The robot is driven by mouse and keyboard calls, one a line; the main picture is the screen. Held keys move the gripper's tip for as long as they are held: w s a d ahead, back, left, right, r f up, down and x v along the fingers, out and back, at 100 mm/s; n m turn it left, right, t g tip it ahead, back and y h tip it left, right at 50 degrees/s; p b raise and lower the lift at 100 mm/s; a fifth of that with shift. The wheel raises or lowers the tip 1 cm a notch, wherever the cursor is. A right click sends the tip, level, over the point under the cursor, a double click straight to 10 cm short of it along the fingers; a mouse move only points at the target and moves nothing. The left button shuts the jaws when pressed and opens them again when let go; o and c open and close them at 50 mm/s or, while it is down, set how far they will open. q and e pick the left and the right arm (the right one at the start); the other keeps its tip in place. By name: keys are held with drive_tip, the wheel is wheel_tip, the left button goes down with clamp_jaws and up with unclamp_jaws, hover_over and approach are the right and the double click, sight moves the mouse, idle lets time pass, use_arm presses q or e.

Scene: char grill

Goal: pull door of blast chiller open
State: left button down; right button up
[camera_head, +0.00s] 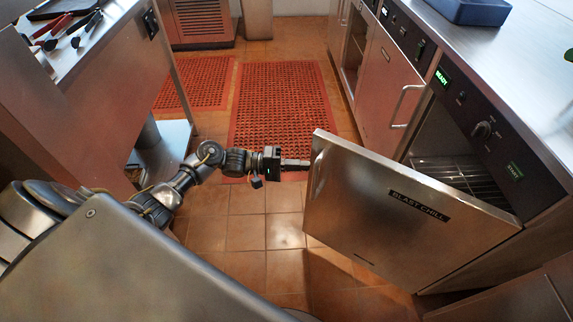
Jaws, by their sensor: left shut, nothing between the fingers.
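The blast chiller door (400,215) is a steel panel with a black "BLAST CHILL" label, standing swung well open at the right. Behind it the chiller's inside shows a wire rack (462,178). The control panel (480,125) above has a lit green display and a knob. My left gripper (298,163) is shut and empty, with its fingertips beside the door's free upper-left edge. I cannot tell whether they touch it. My right gripper is not in view.
A closed neighbouring door with a bar handle (402,105) is beyond the chiller. A steel table (75,40) with tongs stands at the left. A blue tray (473,11) sits on the right counter. Red mats (283,105) lie on the open tiled floor.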

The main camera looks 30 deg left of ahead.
use_arm(q)
drive_tip(key=shift+x, duration=1.5)
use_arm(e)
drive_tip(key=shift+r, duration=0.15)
use_arm(q)
drive_tip(key=shift+s, duration=0.15)
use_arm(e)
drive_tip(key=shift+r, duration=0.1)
